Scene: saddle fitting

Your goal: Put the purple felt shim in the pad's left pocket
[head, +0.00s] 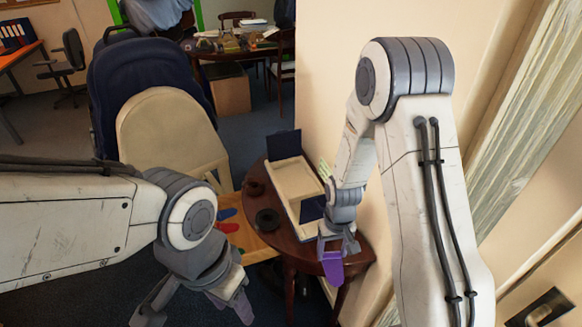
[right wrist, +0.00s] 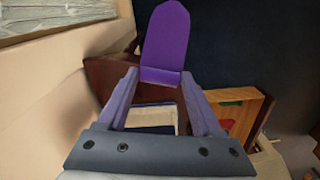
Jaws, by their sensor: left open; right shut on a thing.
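The purple felt shim (head: 333,269) is a flat, round-ended strip. It hangs from my right gripper (head: 337,246), which is shut on it, above the edge of the dark round table. In the right wrist view the shim (right wrist: 165,38) sticks out beyond the fingertips (right wrist: 160,78). A cream round-topped panel (head: 168,128), seemingly the pad, leans on a dark blue chair-like backing at the left. Its pockets cannot be made out, and my left arm hides its lower part. My left gripper (head: 196,308) is open and empty at the bottom, in front of the panel.
A wooden tray (head: 252,243) holds red and blue pieces between panel and table. The round table (head: 285,236) carries a cream box (head: 297,186) with a dark blue lid and dark round items (head: 267,219). A wall (head: 330,80) stands close behind my right arm.

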